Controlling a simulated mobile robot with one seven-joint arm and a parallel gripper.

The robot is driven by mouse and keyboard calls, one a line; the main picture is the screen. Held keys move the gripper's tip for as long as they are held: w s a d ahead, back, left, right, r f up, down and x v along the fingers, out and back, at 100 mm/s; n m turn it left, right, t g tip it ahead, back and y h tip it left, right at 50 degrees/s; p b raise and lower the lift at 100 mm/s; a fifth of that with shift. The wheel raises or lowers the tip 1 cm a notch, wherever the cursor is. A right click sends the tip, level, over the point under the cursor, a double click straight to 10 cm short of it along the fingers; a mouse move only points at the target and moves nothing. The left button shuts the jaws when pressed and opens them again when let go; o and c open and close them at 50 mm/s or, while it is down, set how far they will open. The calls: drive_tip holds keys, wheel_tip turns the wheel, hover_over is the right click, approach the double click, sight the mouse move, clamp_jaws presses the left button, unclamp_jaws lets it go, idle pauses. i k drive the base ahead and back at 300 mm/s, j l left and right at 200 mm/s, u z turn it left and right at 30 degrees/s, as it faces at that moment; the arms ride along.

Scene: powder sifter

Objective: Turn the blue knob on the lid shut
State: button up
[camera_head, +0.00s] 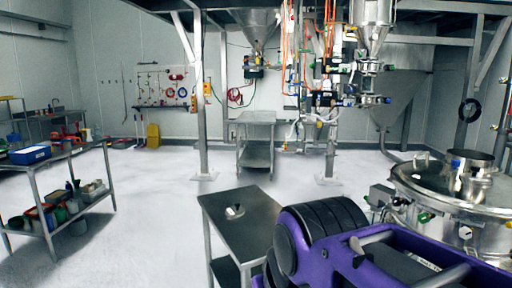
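The sifter's round steel lid (435,184) is at the right edge, and part of it is cut off by the picture. A small blue part (456,164), which looks like the blue knob, sits on the lid beside a short steel cylinder (475,162). It is too small to tell which way it is turned. My purple and black arm fills the lower right foreground, in front of and left of the sifter. My gripper's fingertips do not show, so its distance from the knob cannot be told.
A steel side table (252,208) with a small metal piece (234,211) stands left of my arm. A shelf table (62,158) with a blue box (30,154) is at left. A frame post (198,100) rises behind. Open floor (150,220) lies between.

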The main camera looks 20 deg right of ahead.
sight(455, 164)
drive_tip(key=i+j+z, duration=0.1)
drive_tip(key=z, duration=0.35)
drive_tip(key=i+j+z, duration=0.1)
drive_tip(key=z, duration=0.35)
drive_tip(key=i+j+z, duration=0.1)
drive_tip(key=z, duration=0.35)
drive_tip(key=j+z, duration=0.25)
drive_tip(key=z, duration=0.25)
drive_tip(key=j+z, duration=0.2)
drive_tip(key=z, duration=0.25)
drive_tip(key=i+j+z, duration=0.15)
drive_tip(key=z, duration=0.3)
drive_tip(key=j+z, duration=0.45)
drive_tip(key=i+l, duration=0.05)
